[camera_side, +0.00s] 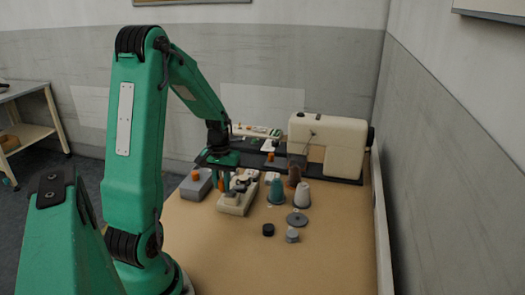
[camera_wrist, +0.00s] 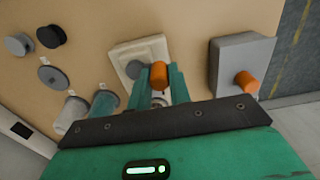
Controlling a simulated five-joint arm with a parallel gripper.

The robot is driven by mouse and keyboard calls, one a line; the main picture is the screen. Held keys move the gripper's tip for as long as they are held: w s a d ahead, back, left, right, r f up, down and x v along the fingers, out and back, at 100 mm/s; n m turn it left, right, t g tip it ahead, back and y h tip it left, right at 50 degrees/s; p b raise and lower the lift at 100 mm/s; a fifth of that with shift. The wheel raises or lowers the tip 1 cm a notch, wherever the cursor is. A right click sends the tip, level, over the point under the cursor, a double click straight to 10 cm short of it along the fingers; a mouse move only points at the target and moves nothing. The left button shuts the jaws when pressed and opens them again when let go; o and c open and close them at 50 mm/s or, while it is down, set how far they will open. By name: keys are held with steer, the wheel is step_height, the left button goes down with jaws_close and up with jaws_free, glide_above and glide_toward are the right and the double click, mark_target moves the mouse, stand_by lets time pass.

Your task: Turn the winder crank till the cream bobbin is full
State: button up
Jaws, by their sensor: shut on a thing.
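The winder (camera_side: 236,206) is a cream block on the table, left of the middle in the side view. It also shows in the wrist view (camera_wrist: 124,56), with a grey part on top. My gripper (camera_wrist: 160,70) is shut on the orange crank knob (camera_wrist: 159,78), a green finger on each side of it. In the side view my gripper (camera_side: 222,186) reaches down over the left end of the winder. I cannot make out the cream bobbin or how full it is; my fingers and the winder's small parts crowd that spot.
A grey box (camera_side: 194,189) with another orange knob (camera_wrist: 244,82) stands left of the winder. Thread cones (camera_side: 276,191), a flat grey disc (camera_side: 297,219), a black spool (camera_side: 268,229) and a grey spool (camera_side: 292,237) sit right. A sewing machine (camera_side: 335,144) stands behind. The front table is clear.

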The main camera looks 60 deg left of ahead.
steer(key=shift+w, duration=0.1)
steer(key=shift+w+a, duration=0.35)
steer(key=shift+w, duration=0.45)
steer(key=shift+w, duration=0.25)
steer(key=shift+w+d, duration=0.25)
steer(key=shift+w, duration=0.4)
